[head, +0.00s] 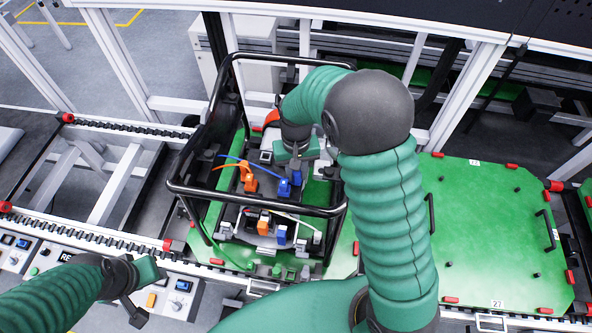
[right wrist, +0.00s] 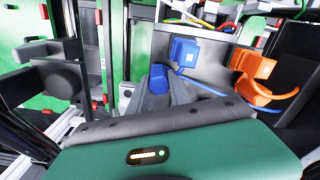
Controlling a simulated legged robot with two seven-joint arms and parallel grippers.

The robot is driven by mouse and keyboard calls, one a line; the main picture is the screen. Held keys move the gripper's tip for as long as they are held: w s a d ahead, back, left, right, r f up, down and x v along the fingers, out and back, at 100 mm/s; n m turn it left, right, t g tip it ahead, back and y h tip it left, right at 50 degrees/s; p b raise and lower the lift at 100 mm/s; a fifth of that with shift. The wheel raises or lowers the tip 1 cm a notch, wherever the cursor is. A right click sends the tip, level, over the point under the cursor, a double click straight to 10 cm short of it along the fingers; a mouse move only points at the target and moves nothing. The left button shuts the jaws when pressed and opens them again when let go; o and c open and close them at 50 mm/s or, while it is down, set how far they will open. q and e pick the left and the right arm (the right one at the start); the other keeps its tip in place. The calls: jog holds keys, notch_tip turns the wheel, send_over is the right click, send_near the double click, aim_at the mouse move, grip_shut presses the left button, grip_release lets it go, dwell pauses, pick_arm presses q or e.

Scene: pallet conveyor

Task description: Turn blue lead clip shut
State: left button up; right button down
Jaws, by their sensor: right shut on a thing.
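The blue lead connector (head: 284,187) sits on the unit inside the black tube frame, with a thin blue lead running from it to the left. In the right wrist view, its blue body (right wrist: 185,52) stands beside a rounded blue clip (right wrist: 158,78) at the end of my grey finger. My right gripper (head: 297,158) reaches down from above, just behind the blue connector. It is shut on the blue clip, though its fingertips are mostly hidden. My left gripper (head: 140,290) hangs at lower left, away from the unit; its jaw gap is unclear.
An orange connector (head: 250,183) with an orange lead is close on the left of the blue one. Orange (head: 263,226) and blue (head: 281,235) parts sit lower on the unit. The black tube frame (head: 255,203) surrounds the work area. The green pallet (head: 490,235) at right is mostly clear.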

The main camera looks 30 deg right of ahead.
jog(key=shift+d, duration=0.15)
jog(key=shift+a+n, duration=0.2)
jog(key=shift+n, duration=0.3)
jog(key=shift+w+r+n, duration=0.1)
jog(key=shift+n, duration=0.4)
jog(key=c, duration=1.2)
grip_release()
